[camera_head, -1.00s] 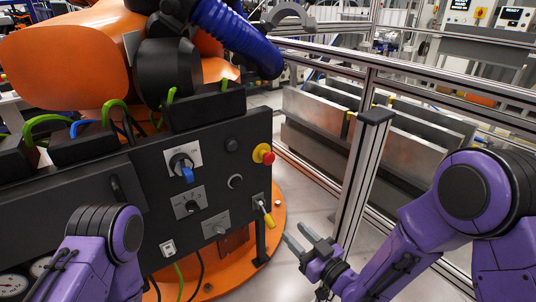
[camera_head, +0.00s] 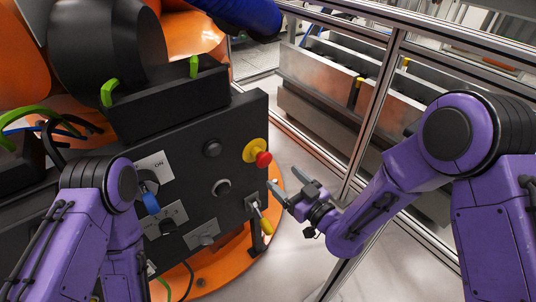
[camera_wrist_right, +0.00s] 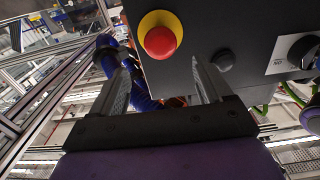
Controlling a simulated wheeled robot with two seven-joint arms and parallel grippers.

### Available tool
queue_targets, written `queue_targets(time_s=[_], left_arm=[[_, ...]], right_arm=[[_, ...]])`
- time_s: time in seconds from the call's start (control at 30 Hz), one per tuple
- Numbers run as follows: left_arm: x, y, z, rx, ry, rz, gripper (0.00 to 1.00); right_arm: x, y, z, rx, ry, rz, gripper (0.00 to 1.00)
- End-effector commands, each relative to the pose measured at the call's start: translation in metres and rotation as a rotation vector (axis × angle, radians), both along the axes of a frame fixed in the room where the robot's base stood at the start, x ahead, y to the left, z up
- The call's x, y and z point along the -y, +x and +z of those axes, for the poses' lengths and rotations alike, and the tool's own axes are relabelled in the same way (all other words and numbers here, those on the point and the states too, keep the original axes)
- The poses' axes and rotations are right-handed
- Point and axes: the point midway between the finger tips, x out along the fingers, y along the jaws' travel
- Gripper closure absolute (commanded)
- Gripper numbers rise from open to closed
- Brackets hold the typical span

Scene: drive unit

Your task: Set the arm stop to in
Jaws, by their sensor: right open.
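The arm stop appears to be the red mushroom button (camera_head: 264,159) on a yellow collar (camera_head: 253,149), at the upper right of the black panel. Its red head stands out from the collar. My right gripper (camera_head: 287,181) is open and empty, just below and right of the button in the head view, with a visible gap. In the right wrist view the button (camera_wrist_right: 160,41) sits above and between the two spread fingers (camera_wrist_right: 162,75), and nothing touches it. My left arm shows at the left of the head view, but its gripper is hidden.
A yellow-handled lever (camera_head: 262,219) sticks out below the button. A dark round button (camera_head: 212,148), a ringed button (camera_head: 221,188) and a blue-handled rotary switch (camera_head: 149,200) share the panel. A metal-framed fence (camera_head: 372,120) stands right of my right gripper.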

Motion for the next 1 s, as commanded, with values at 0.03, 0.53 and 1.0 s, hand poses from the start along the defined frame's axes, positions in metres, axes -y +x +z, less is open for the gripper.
queue_targets(time_s=[0.03, 0.53, 1.0], left_arm=[[0.0, -0.001, 0.005, -0.001, -0.001, 0.0, 0.57], [0.0, 0.0, 0.015, -0.001, -0.001, 0.0, 0.57], [0.0, 0.0, 0.014, 0.0, 0.0, 0.0, 0.57]], right_arm=[[-0.006, 0.01, 0.002, 0.001, 0.0, 0.0, 0.22], [-0.049, 0.071, -0.003, -0.006, 0.0, 0.002, 0.22], [-0.048, 0.071, -0.003, -0.004, -0.001, 0.001, 1.0]])
